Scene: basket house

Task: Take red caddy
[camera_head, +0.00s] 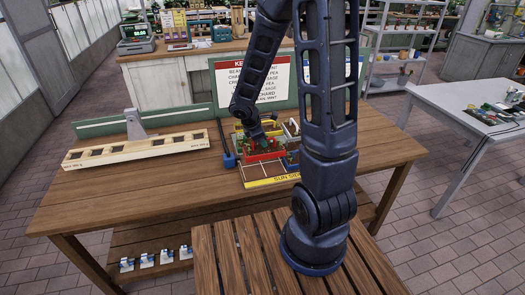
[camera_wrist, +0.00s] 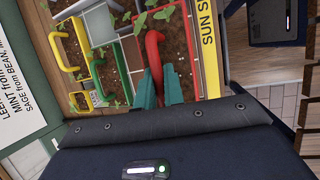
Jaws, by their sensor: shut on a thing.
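The red caddy (camera_head: 262,156) sits among other coloured caddies on the wooden table in the head view. Its red handle (camera_wrist: 153,48) arches up in the wrist view, with soil and green seedlings beside it. My gripper (camera_wrist: 160,88) has green fingers shut on the red handle. In the head view my gripper (camera_head: 262,138) is directly above the red caddy, and the arm hides part of the group. The frames do not clearly show whether the caddy is lifted off its place.
A yellow "SUN SIDE" strip (camera_head: 272,181) runs along the near edge. A long wooden rack with square holes (camera_head: 140,149) lies at left. A sign (camera_head: 262,78) stands behind.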

